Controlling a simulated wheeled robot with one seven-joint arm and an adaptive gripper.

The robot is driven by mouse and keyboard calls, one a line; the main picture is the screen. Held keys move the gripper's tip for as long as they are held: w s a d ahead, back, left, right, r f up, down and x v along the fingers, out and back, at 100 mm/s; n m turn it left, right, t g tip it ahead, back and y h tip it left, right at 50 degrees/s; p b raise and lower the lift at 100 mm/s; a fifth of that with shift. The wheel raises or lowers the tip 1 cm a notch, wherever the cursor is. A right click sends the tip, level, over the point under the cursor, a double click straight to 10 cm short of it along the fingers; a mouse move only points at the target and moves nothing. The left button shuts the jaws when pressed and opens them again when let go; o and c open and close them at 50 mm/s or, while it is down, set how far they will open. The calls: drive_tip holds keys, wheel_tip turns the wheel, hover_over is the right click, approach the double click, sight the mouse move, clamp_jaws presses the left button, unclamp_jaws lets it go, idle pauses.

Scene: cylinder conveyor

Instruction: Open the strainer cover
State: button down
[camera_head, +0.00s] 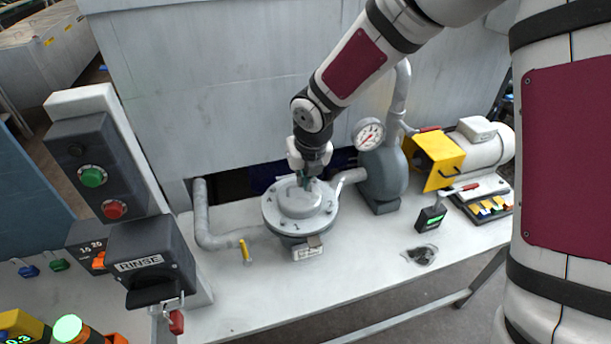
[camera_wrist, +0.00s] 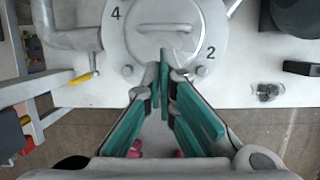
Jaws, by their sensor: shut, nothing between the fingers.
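The strainer cover (camera_head: 291,208) is a round grey lid with bolts and numbers around its flange, seated flat on the strainer body on the white table. In the wrist view the cover (camera_wrist: 183,22) shows a raised centre, a bar-like handle (camera_wrist: 165,28) and the numbers 4 and 2. My gripper (camera_head: 305,181) is above the raised centre of the cover. In the wrist view my gripper (camera_wrist: 164,72) has its green fingertips together with nothing between them, over the near part of the cover. I cannot tell whether the fingertips touch the cover.
A grey pipe with a yellow-handled valve (camera_head: 245,250) runs left of the strainer. A pump (camera_head: 381,180) with a gauge (camera_head: 368,134) stands to the right, before a motor (camera_head: 485,145). A RINSE switch box (camera_head: 150,265) is at left. The front table is mostly clear.

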sight(298, 198)
drive_tip(key=b+x, duration=0.2)
drive_tip(key=x, duration=0.4)
drive_tip(key=shift+w+b, duration=0.1)
drive_tip(key=shift+b, duration=0.3)
drive_tip(key=shift+w+f+b, duration=0.1)
drive_tip(key=shift+f+b, duration=0.25)
drive_tip(key=shift+f, duration=0.35)
drive_tip(key=shift+a+r, duration=0.15)
drive_tip(key=shift+a, duration=0.05)
